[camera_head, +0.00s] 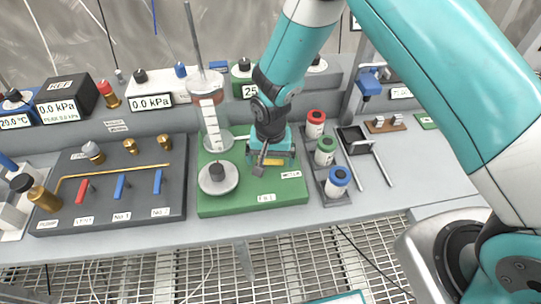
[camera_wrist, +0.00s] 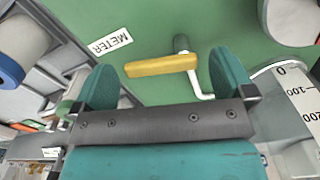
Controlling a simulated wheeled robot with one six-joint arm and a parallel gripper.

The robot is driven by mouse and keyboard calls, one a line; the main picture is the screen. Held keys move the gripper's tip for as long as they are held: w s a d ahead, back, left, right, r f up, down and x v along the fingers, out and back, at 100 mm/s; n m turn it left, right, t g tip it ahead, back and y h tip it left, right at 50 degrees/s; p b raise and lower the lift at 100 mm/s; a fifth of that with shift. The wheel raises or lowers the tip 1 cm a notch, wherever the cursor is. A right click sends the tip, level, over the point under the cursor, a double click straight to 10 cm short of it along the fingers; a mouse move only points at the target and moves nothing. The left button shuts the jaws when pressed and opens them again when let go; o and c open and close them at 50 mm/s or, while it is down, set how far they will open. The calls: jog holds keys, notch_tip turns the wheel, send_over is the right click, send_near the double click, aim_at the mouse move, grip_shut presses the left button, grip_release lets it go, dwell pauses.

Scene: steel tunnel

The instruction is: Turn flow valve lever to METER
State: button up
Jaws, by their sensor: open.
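The yellow flow valve lever (camera_wrist: 160,65) lies over the green panel (camera_wrist: 215,25) in the wrist view, roughly crosswise, with a dark round post (camera_wrist: 182,44) by its right end. In the head view the lever (camera_head: 273,162) shows as a small yellow strip beneath my gripper. The METER label (camera_wrist: 110,42) is beyond the lever's left end; it also shows in the head view (camera_head: 291,174). My gripper (camera_wrist: 164,82) is open, its teal fingers on either side of the lever, with gaps visible. Whether the fingertips reach down to lever height is unclear.
A glass cylinder (camera_head: 211,120) on the green panel stands left of my gripper. Capped bottles (camera_head: 325,150) in a rack stand close on the right. A dark panel with red and blue levers (camera_head: 120,187) lies farther left. The front bench strip is clear.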

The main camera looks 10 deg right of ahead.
jog(key=shift+c, duration=0.2)
jog(key=c, duration=0.8)
jog(key=shift+w+n+b, duration=0.2)
jog(key=shift+n+b, duration=0.25)
jog(key=shift+n, duration=0.35)
jog(key=shift+c, duration=0.2)
jog(key=shift+w+n, duration=0.1)
jog(key=shift+n, duration=0.5)
jog(key=o, duration=0.9)
notch_tip(320, 180, up, 18)
jog(key=b, duration=0.2)
jog(key=shift+f+b, duration=0.2)
jog(key=shift+b, duration=0.2)
